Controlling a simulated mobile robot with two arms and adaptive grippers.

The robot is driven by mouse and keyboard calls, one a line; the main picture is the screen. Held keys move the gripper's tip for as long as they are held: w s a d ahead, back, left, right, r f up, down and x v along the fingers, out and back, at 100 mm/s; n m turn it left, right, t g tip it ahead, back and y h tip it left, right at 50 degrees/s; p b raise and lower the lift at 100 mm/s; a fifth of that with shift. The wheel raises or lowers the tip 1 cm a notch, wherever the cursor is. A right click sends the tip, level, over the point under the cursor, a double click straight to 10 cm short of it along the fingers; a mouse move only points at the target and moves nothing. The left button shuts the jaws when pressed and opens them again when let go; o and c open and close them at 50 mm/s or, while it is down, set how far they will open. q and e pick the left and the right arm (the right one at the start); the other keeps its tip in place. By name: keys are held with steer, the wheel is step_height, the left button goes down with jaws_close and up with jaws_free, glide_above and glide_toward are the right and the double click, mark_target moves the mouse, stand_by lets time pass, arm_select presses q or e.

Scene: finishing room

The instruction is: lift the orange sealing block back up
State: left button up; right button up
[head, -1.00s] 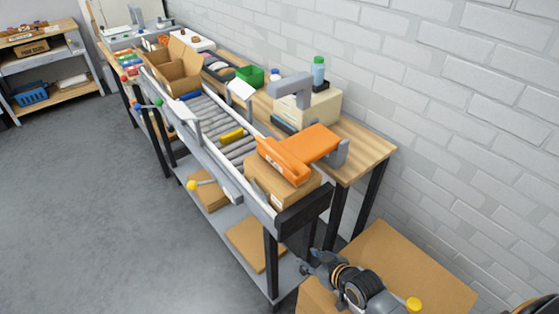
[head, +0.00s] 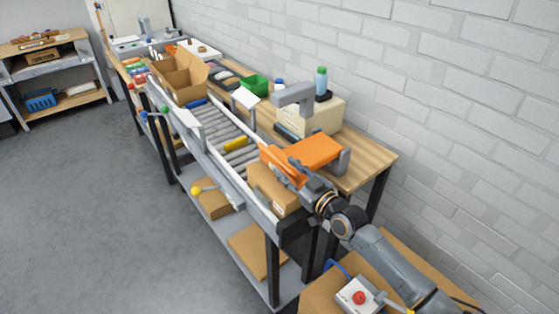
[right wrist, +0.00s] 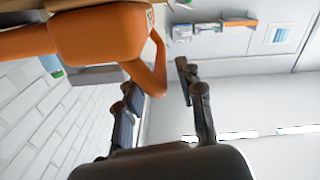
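The orange sealing block (head: 314,150) is at the near end of the roller conveyor, low over a closed cardboard box (head: 267,187). Its rear meets a grey bracket (head: 343,161) at the wooden bench. My right gripper (head: 299,170) is at the block's near side and hides part of it. In the right wrist view the orange block (right wrist: 100,35) fills the upper left, and a curved orange part reaches down near the fingertips. My left gripper is out of view.
A beige machine (head: 312,117) with a grey arm and a bottle (head: 320,80) stand behind the block. An open carton (head: 180,78) and a green bin (head: 254,86) are farther up. A box with a red button (head: 359,297) sits at the bottom. The floor at left is clear.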

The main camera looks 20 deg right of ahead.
mark_target(280, 162)
steer(key=shift+x, duration=2)
jaws_close()
